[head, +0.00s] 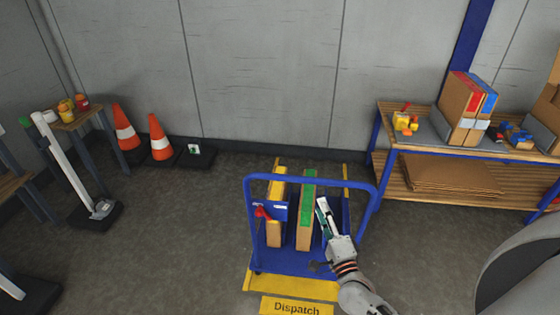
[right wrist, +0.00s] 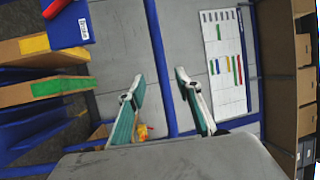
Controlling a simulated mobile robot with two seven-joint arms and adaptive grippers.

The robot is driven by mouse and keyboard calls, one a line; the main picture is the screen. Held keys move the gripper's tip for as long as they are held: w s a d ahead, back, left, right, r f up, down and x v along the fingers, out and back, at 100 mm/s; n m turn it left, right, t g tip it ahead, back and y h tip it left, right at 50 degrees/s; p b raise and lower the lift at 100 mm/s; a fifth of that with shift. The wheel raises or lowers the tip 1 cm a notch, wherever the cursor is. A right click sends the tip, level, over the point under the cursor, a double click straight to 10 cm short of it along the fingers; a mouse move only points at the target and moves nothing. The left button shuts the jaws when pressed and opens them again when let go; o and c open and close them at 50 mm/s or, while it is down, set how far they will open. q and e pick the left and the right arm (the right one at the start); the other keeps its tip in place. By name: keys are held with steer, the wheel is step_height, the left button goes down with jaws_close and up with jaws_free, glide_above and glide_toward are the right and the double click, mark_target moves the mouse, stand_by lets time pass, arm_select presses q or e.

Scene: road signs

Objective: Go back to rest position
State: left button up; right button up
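My right gripper (head: 323,212) is over the right side of the blue cart (head: 250,220), beside the green-topped box. In the right wrist view its two fingers (right wrist: 160,78) stand apart with nothing held between them; a blue bar shows in the gap, apparently behind. My left gripper is in neither view. On the cart stand a green-topped cardboard box (head: 306,215) and a yellow-topped cardboard box (head: 277,190). Both also show at the left of the right wrist view.
A yellow floor plate (head: 295,305) marked "Dispatch" lies before the cart. A blue-legged workbench (head: 460,152) with boxes stands at the right. Two orange cones (head: 160,140) stand by the wall, and a small table (head: 80,120) is at the left. The floor left of the cart is clear.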

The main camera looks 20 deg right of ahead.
steer(key=s+a+f+n+g+y, duration=0.3)
steer(key=s+a+f+n, duration=0.3)
steer(key=n, duration=0.5)
steer(key=s+a+f+n+g+y, duration=0.3)
steer(key=s+a+f+n+g, duration=0.3)
steer(key=s+a+n, duration=0.4)
steer(key=s+n, duration=0.2)
steer(key=s, duration=0.1)
steer(key=shift+s+a+f, duration=0.15)
steer(key=shift+s+f, duration=0.1)
steer(key=shift+f, duration=0.15)
